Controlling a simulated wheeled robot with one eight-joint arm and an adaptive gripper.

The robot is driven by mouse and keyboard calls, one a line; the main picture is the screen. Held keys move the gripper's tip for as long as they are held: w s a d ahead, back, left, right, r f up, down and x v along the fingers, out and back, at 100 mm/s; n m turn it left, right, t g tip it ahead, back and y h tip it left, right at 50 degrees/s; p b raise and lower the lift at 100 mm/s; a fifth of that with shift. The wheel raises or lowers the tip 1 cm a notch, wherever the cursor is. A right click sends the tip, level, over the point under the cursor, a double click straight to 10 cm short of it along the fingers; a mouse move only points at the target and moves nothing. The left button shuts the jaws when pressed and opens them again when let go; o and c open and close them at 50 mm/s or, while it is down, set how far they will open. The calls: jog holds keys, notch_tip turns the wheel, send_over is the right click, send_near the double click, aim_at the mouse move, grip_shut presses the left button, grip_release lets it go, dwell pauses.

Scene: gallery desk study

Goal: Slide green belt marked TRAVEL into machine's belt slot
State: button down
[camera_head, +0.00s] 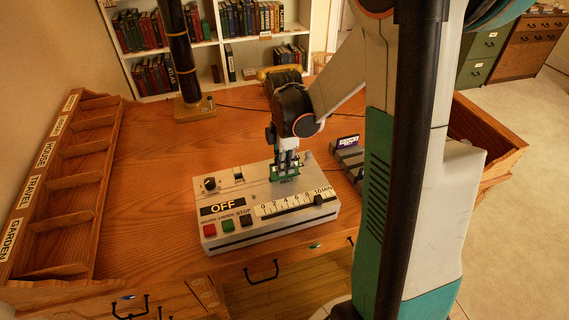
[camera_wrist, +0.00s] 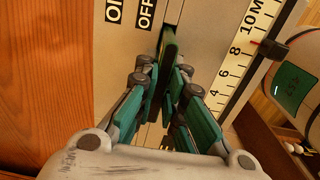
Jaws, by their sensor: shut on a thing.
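The grey machine (camera_head: 222,243) stands on the wooden desk, with an OFF label, red, green and dark buttons and a 0–10 MIN scale. My gripper (camera_head: 285,171) is over its top, behind the scale, pointing down and shut on the green belt. In the wrist view my gripper's teal fingers (camera_wrist: 165,82) close around the dark green belt (camera_wrist: 168,45), whose end shows beyond the fingertips beside the OFF label. The machine (camera_wrist: 200,22) fills the background there. The fingers hide the slot and the belt's lower edge, so I cannot tell how deep it sits. TRAVEL is not readable on it.
A wooden tray (camera_head: 92,190) with labelled compartments, including TRAVEL and GARDEN, lies at the left. A dark rack (camera_head: 345,160) with a purple-labelled piece stands right of the machine. A dark post (camera_head: 181,50) rises at the back. Desk between tray and machine is clear.

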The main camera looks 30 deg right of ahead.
jog(key=shift+f+b, duration=0.8)
jog(key=shift+f, duration=0.3)
jog(key=c, duration=1.6)
grip_release()
jog(key=shift+r, duration=0.1)
notch_tip(320, 180, up, 12)
jog(key=shift+f, duration=0.1)
jog(key=s+a+r+m+t, duration=0.1)
jog(key=a+r+m+t, duration=0.25)
jog(key=a+m, duration=0.35)
jog(key=s+a+m+t, duration=0.3)
jog(key=s+a+m, duration=0.4)
jog(key=s, duration=0.5)
jog(key=shift+r+m+t, duration=0.25)
jog(key=shift+m+t, duration=0.1)
jog(key=shift+m, duration=0.15)
